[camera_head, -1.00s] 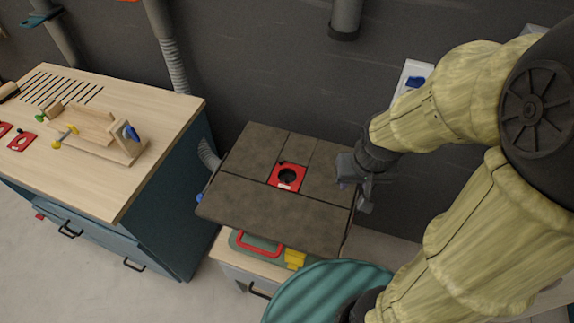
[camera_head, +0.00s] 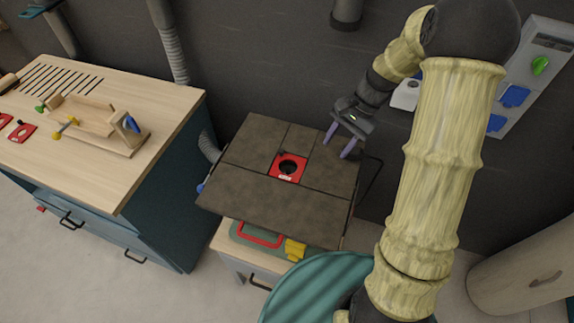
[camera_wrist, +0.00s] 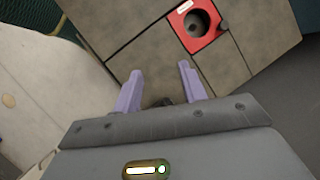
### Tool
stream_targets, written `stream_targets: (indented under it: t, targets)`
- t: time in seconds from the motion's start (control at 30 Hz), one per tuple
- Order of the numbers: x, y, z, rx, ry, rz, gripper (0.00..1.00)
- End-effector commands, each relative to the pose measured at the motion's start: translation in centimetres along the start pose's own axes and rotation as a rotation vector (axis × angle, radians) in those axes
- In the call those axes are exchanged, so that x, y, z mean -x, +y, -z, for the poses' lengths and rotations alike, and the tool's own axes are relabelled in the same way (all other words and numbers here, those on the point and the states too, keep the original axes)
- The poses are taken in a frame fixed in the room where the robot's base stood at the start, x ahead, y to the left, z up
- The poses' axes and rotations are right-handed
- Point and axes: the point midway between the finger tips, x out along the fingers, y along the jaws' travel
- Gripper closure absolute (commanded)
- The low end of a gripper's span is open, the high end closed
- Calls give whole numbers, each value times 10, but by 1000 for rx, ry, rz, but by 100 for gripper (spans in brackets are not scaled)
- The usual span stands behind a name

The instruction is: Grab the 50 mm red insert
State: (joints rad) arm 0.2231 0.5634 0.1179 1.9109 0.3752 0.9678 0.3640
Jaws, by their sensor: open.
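A square red insert (camera_head: 277,170) with a round dark hole and a small pale label sits in the dark grey table top. It also shows at the top of the wrist view (camera_wrist: 186,38). Two more red inserts lie on the wooden workbench at the left, one whole (camera_head: 26,136) and one cut by the picture edge (camera_head: 3,121). The labels are too small to read, so I cannot tell which is 50 mm. My gripper (camera_head: 337,148) is open and empty, right of the table insert and apart from it. Its two purple fingers (camera_wrist: 160,70) show nothing between them.
The grey table top (camera_head: 262,204) has free room around its insert. A wooden jig (camera_head: 100,128) stands on the workbench (camera_head: 110,180). A yellow thing (camera_head: 295,249) and a red-handled green case (camera_head: 245,240) sit below the table top. A wall panel (camera_head: 530,70) is at the upper right.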

Motion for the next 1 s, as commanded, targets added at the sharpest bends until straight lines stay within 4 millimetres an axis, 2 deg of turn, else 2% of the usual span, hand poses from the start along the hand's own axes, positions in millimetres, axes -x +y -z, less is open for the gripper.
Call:
stream_targets:
  t: [0.03, 0.3, 0.5, 0.67, 1.0]
  targets:
    - [-5, -8, 13, -64, -65, 27, 58]
    - [-12, -44, 66, -348, -434, 178, 58]
    - [-7, -54, 95, -456, -647, 260, 58]
    - [-4, -54, 100, -475, -698, 277, 58]
    - [-6, -56, 97, -475, -697, 274, 58]
